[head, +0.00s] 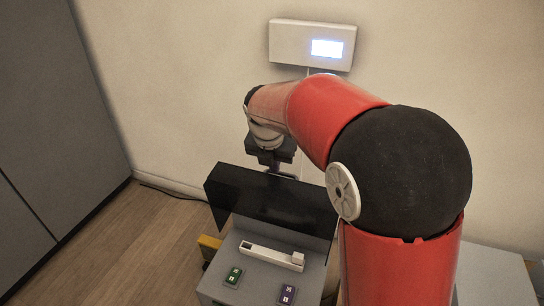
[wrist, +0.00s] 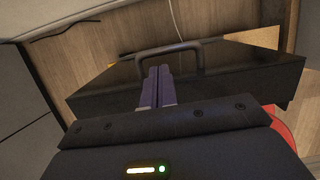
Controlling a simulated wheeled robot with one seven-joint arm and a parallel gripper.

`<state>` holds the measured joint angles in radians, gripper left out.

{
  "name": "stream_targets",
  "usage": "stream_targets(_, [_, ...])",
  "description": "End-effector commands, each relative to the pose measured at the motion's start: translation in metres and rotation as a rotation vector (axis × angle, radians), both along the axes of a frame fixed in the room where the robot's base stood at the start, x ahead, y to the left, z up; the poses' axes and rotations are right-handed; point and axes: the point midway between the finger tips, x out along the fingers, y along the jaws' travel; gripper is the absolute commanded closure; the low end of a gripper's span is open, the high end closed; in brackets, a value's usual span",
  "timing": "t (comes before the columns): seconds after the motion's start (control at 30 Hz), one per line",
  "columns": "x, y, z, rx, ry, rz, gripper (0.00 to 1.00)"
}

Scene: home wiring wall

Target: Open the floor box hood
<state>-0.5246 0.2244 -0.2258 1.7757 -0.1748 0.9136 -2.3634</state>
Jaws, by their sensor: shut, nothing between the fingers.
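The floor box hood (head: 262,200) is a dark panel, tilted up at the back of a grey floor box (head: 262,285). The hood fills the middle of the wrist view (wrist: 235,77), with its arched dark handle (wrist: 170,49) on top. My gripper (wrist: 159,72) is shut and empty; its fingertips overlap the handle's opening in the picture. I cannot tell whether they touch the handle. In the head view my gripper (head: 277,168) is behind the hood's upper edge, and its fingertips are partly hidden.
On the box top are a white bar (head: 268,255), a green module (head: 233,277) and a purple module (head: 287,293). A white wall unit (head: 290,45) with a lit screen is above. A grey cabinet (head: 55,110) stands left. Wooden floor (head: 150,240) is clear left of the box.

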Motion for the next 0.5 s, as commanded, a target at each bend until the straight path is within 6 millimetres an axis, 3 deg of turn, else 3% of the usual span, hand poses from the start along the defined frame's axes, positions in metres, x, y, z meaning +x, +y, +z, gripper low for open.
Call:
stream_targets(0.2, [0.006,-0.002,-0.019,0.000,-0.001,-0.001,1.00])
stream_targets(0.5, [0.006,-0.002,-0.020,0.001,-0.001,-0.001,1.00])
